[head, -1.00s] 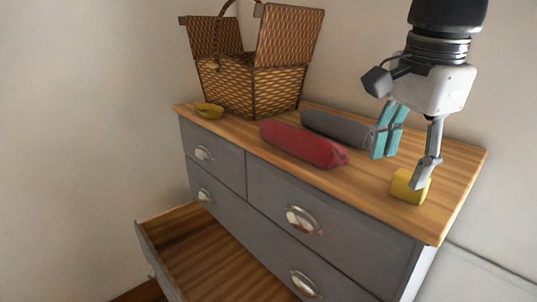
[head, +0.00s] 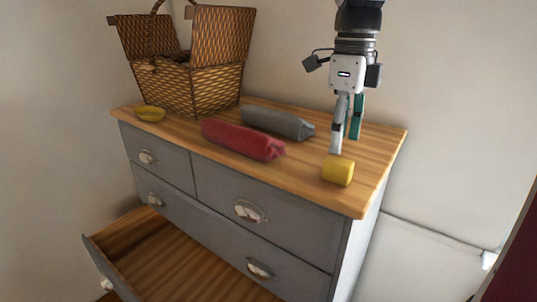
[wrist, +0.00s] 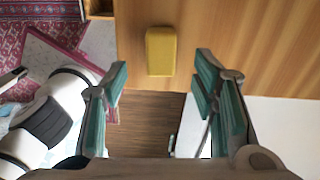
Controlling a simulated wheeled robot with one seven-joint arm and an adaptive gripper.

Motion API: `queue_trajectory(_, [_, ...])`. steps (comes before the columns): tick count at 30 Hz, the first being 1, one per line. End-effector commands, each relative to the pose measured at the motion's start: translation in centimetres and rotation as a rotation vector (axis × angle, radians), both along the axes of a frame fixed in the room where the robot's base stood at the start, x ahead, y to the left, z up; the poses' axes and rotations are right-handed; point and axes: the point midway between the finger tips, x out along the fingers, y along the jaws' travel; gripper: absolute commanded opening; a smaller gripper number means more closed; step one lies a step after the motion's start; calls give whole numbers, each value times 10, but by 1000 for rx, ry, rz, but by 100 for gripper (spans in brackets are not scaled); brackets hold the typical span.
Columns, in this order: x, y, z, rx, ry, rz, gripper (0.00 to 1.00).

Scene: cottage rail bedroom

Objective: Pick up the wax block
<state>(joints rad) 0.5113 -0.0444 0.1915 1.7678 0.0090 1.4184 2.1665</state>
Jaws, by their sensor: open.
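The wax block (head: 337,170) is a small yellow block on the wooden dresser top (head: 377,150), near its right front corner. In the wrist view the block (wrist: 161,51) lies beyond the fingertips, between their lines and close to the dresser edge. My gripper (head: 346,138) points down just above and behind the block in the head view. In the wrist view my gripper (wrist: 158,75) is open, with teal pads wide apart and nothing between them. I cannot tell the exact height gap to the block.
A red rolled pouch (head: 240,139) and a grey one (head: 277,122) lie left of the block. A lower drawer (head: 165,262) is pulled open. The wall is close behind.

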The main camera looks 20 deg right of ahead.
Motion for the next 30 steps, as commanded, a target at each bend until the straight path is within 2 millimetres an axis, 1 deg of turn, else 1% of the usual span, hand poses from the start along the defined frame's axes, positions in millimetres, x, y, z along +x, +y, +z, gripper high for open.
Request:
queue_trajectory(1, [-1, 0, -6, 0, 1, 0, 53])
queue_trajectory(8, [-1, 0, -21, 0, 3, 1, 53])
queue_trajectory(15, [-2, -2, -54, 0, 3, 1, 53])
queue_trajectory(18, [-1, -1, -63, -1, 1, 2, 53])
queue_trajectory(21, [0, -1, -66, -1, -2, 2, 53])
queue_trajectory(26, [0, -2, -66, -1, -2, 1, 53])
queue_trajectory(27, [0, -2, -66, -1, -2, 1, 49])
queue_trajectory(29, [0, -2, -66, -1, -2, 1, 35])
queue_trajectory(30, [0, -2, -66, -1, -2, 1, 26])
